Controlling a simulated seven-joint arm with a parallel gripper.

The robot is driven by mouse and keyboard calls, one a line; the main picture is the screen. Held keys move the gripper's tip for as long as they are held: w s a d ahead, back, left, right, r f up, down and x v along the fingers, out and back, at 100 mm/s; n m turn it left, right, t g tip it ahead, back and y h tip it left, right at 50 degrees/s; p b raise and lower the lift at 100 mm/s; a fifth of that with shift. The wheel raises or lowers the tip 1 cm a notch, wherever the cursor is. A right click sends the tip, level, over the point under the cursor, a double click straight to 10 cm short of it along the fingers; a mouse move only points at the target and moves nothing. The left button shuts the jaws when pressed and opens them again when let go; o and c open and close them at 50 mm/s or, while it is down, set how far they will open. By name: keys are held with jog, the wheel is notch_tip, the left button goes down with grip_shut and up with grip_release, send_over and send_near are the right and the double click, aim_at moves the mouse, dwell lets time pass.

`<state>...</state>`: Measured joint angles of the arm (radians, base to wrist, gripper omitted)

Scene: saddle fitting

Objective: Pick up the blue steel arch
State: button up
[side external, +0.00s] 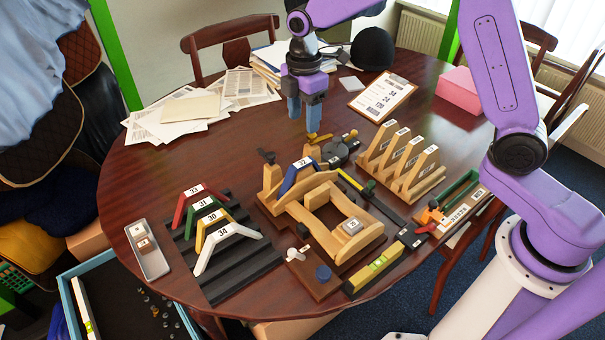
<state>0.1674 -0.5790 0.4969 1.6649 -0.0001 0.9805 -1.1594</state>
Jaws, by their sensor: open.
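The blue steel arch (289,183) carries a white label that seems to read 32. It sits on the wooden saddle fixture (318,234) near the middle of the table, apart from the rack of other arches. Its lower parts are partly hidden by the wood. My gripper (303,121) points down above the table, behind the fixture and higher than the blue arch. Its jaws are open, with nothing seen between them, and it is apart from the arch.
Red, green, yellow and white arches (229,232) stand on a black ribbed rack (250,270) at left. Wooden upright forms (407,160), a turntable-like tool (337,151) and a level (379,263) crowd the fixture. Papers (180,112) lie at the back left.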

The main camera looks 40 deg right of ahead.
aim_at(302, 163)
notch_tip(302, 163, down, 12)
jog(key=shift+a+f, duration=0.1)
grip_shut()
dwell(0.6)
